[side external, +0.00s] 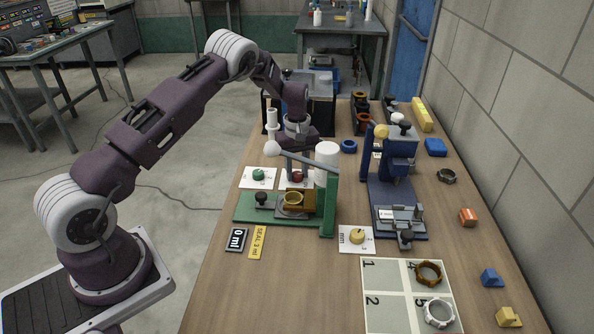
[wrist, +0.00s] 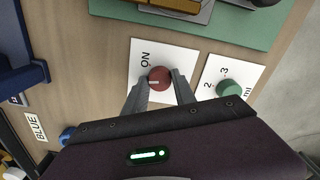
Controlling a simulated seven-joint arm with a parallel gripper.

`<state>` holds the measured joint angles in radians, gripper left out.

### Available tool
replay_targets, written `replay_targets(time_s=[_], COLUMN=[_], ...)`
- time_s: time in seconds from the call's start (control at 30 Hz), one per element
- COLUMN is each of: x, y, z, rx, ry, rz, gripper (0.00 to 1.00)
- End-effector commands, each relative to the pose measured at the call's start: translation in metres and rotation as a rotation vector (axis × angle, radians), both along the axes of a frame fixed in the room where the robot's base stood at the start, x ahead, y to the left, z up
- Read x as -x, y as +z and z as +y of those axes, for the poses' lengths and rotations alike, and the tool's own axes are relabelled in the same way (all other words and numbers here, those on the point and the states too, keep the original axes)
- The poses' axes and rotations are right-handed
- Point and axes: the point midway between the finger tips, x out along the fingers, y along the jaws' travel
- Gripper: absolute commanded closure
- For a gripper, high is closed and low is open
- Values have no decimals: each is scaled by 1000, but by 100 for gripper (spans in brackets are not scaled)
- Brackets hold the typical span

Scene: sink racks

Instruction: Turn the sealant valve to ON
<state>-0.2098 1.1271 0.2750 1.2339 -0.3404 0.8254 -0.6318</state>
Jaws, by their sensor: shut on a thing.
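The sealant valve appears to be the red round knob (wrist: 160,78) on a white plate (wrist: 140,50) marked ON in the wrist view. A small pale mark shows on the knob's left side, below the ON label; the rest of the scale is hidden. My gripper (wrist: 160,84) is shut on the red knob, one finger on each side. In the side view the red knob (side external: 298,177) is behind the green fixture's lever, and my gripper (side external: 297,165) is right above it, pointing down.
A green knob (side external: 258,175) on its own white plate stands just left of the red one. A blue press (side external: 398,165) stands to the right. A yellow knob (side external: 357,237) is nearer the front.

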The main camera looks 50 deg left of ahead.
Motion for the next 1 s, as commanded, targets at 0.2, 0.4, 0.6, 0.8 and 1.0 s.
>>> replay_targets(time_s=[0.2,0.4,0.6,0.8,1.0], x=[-1,0,-1,-1,-1], y=[1,1,1,1,1], z=[0,0,0,0,0], rx=[1,0,-1,0,-2], ry=[-203,-394,-574,-726,-836], rz=[-2,-1,-2,-1,-1], gripper=[100,100,100,100,100])
